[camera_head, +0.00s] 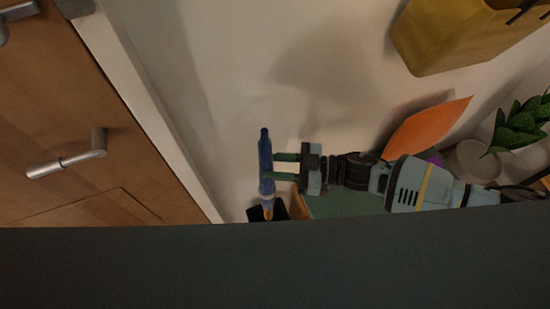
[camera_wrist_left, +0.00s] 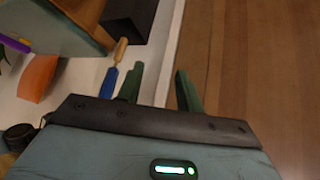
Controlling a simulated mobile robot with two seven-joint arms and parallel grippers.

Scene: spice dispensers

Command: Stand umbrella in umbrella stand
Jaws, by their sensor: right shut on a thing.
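A blue umbrella (camera_head: 265,150) stands roughly upright in the head view, held by my right gripper (camera_head: 274,167), which comes in from the right and is shut around its blue shaft. Its light brown end points down at a black box-like stand (camera_head: 255,213), mostly hidden by the dark edge below. In the left wrist view the umbrella (camera_wrist_left: 108,83) has its wooden end beside the black stand (camera_wrist_left: 130,17); I cannot tell if it is inside. My left gripper (camera_wrist_left: 160,88) is open and empty, its green fingers apart; it is not in the head view.
A wooden door (camera_head: 60,110) with a metal handle (camera_head: 70,161) is at left. A green-topped piece (camera_head: 335,205) and an orange sheet (camera_head: 425,128) lie by my right arm. A yellow bin (camera_head: 455,40) and plant (camera_head: 520,128) are at right. The wall behind the umbrella is bare.

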